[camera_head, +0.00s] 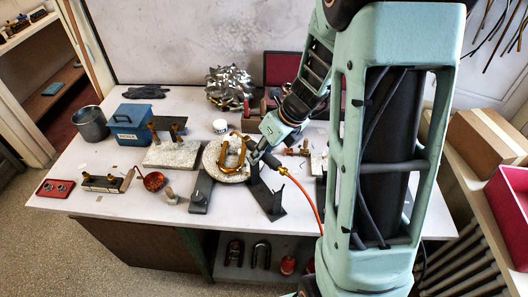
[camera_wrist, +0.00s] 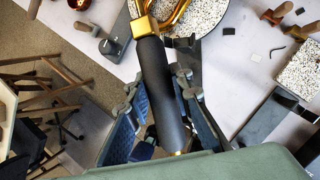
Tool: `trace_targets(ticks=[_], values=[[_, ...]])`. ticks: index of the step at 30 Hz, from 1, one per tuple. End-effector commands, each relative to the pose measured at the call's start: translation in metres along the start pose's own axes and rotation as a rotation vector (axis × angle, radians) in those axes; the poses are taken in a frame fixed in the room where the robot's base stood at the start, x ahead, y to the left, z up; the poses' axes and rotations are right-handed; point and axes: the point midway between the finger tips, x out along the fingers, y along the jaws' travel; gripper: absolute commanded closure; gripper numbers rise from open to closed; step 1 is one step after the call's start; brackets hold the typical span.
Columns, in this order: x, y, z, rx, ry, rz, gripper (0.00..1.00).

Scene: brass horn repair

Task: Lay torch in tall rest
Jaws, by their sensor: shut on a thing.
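My gripper (camera_head: 262,154) is shut on the torch's dark handle (camera_head: 271,162), above the front of the bench. An orange hose (camera_head: 303,193) runs from the brass end of the torch. In the wrist view the black handle (camera_wrist: 162,90) lies between the fingers (camera_wrist: 163,100), with a brass block (camera_wrist: 145,26) beyond it. Dark grey stands rise from the bench: one at left (camera_head: 200,192) and one (camera_head: 267,200) just below the gripper. I cannot tell for sure which is the tall rest. The torch appears above the stands; contact is unclear.
A brass U-shaped tube (camera_head: 233,150) lies on a round speckled pad (camera_head: 222,172) beside the gripper.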

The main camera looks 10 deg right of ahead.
Motion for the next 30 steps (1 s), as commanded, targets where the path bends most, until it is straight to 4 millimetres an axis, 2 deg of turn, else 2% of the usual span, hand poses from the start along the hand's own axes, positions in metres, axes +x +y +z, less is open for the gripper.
trace_targets(ticks=[4, 11, 30], values=[[-0.005, -0.006, -0.001, 0.142, -0.032, -0.06, 1.0], [-0.002, -0.01, -0.004, 0.187, -0.04, -0.078, 1.0], [0.051, -0.021, -0.026, 0.182, -0.04, -0.076, 1.0]])
